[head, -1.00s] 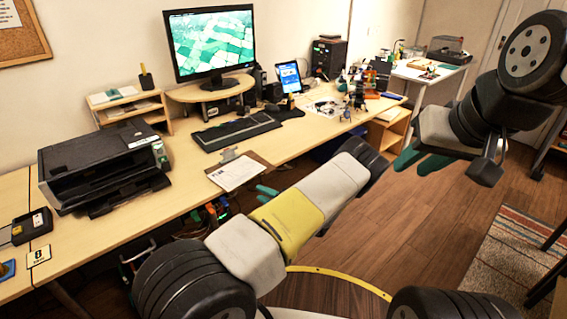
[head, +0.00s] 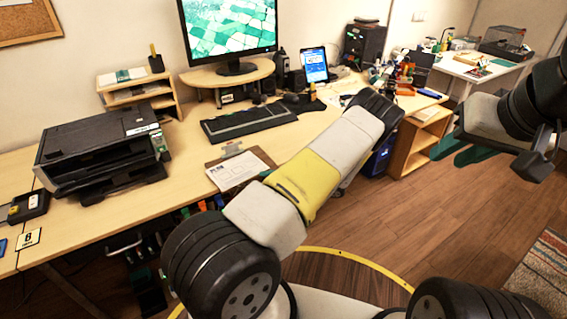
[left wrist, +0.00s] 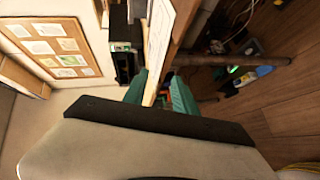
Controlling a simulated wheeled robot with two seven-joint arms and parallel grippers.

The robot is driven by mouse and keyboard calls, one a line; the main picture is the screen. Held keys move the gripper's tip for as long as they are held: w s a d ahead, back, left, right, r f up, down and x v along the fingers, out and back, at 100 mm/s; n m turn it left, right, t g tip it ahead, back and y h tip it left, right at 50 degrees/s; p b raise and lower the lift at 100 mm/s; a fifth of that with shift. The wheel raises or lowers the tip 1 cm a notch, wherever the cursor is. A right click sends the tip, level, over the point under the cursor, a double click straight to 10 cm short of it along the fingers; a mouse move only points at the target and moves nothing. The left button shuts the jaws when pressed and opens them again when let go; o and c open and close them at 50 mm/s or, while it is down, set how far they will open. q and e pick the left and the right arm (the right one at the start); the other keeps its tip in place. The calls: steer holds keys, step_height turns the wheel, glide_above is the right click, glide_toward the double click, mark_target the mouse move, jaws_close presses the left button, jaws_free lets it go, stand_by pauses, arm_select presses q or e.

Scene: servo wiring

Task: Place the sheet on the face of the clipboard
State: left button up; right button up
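The white printed sheet (head: 236,172) lies over the front-left part of the brown clipboard (head: 263,156) near the desk's front edge. Brown board shows at its right and upper left. The clip (head: 232,149) is at the far end. The sheet also shows in the left wrist view (left wrist: 160,30), steeply foreshortened. My left gripper (left wrist: 160,92) has its teal fingers apart, one on each side of a pale strip; I cannot tell whether they touch it. In the head view my left arm hides most of that gripper. My right gripper (head: 462,148) is open and empty, away from the desk.
A black printer (head: 100,155) stands on the desk (head: 130,212) at the left. A keyboard (head: 250,122) lies behind the clipboard, with a monitor (head: 230,35) beyond. Cables and small items hang below the desk edge.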

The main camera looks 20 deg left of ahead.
mark_target(246, 179)
arm_select(q)
steer(key=shift+a, duration=0.1)
steer(key=shift+x, duration=3.85)
jaws_close()
steer(key=shift+f, duration=0.1)
